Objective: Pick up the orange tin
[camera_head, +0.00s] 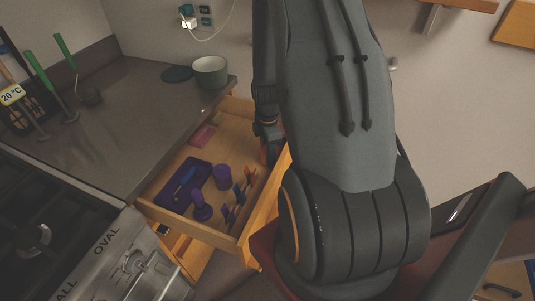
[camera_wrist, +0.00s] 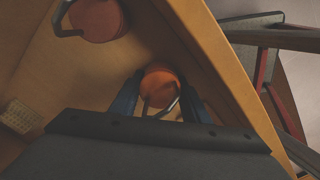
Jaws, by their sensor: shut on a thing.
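The orange tin (camera_wrist: 160,82) shows in the wrist view as a round orange top between the two dark blue fingers of my gripper (camera_wrist: 161,92). The fingers are shut on it, one at each side. A thin grey bent piece crosses its near side. In the head view my gripper (camera_head: 268,148) reaches down into the back right part of the open drawer, and my arm hides much of that area. I cannot tell whether the tin still touches the drawer floor.
A second round orange thing with a dark curved piece (camera_wrist: 97,18) lies farther off in the drawer. The wooden drawer (camera_head: 190,228) also holds a purple tray (camera_head: 183,187), a purple cup (camera_head: 221,177) and several small items. The drawer's wall (camera_wrist: 215,60) is close to my right finger.

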